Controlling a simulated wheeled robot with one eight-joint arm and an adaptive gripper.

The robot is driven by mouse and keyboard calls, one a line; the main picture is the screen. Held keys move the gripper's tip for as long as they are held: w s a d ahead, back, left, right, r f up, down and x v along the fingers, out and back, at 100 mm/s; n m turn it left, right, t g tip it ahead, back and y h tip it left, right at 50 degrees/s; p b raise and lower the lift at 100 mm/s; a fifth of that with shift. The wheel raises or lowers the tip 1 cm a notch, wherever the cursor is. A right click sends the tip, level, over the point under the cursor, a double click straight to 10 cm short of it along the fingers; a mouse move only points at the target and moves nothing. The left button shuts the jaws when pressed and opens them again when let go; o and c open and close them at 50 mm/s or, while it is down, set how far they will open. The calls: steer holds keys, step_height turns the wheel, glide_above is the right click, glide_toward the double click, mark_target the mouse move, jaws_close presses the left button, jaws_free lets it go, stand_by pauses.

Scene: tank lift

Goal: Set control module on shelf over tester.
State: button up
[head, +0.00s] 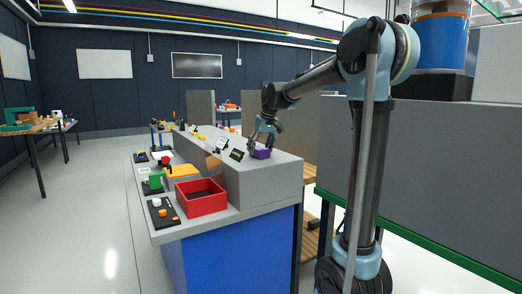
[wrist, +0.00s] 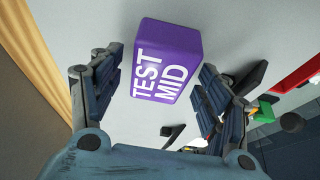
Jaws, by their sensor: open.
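A purple block (head: 262,153) lettered "TEST MID" rests on the grey raised shelf (head: 272,173) of the blue counter. It may be the control module; I cannot tell for sure. My gripper (head: 263,138) is over the block with its fingers open. In the wrist view the purple block (wrist: 167,60) lies between the spread fingers, and a gap shows on both sides. Small black devices (head: 236,154) stand on the shelf to its left. I cannot tell which device is the tester.
A grey partition (head: 425,170) stands at the right.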

steer(key=shift+r, duration=0.1)
steer(key=v, duration=1.2)
steer(key=s+d+f+m+h, duration=0.1)
steer(key=s+d+f+m, duration=0.1)
steer(key=s+d+f, duration=0.65)
steer(key=s+d+f+m, duration=0.1)
steer(key=s+d+f, duration=0.5)
steer(key=s, duration=0.5)
steer(key=s+d+f+m, duration=0.1)
steer(key=s+d+f, duration=0.2)
steer(key=s+f, duration=0.5)
steer(key=s+d+f+m+g+h, duration=0.1)
steer(key=s+d+f, duration=0.3)
steer(key=s+f, duration=0.5)
step_height(320, 180, down, 3)
steer(key=shift+f+m, duration=0.2)
steer(key=shift+m, duration=0.6)
steer(key=shift+s, duration=0.1)
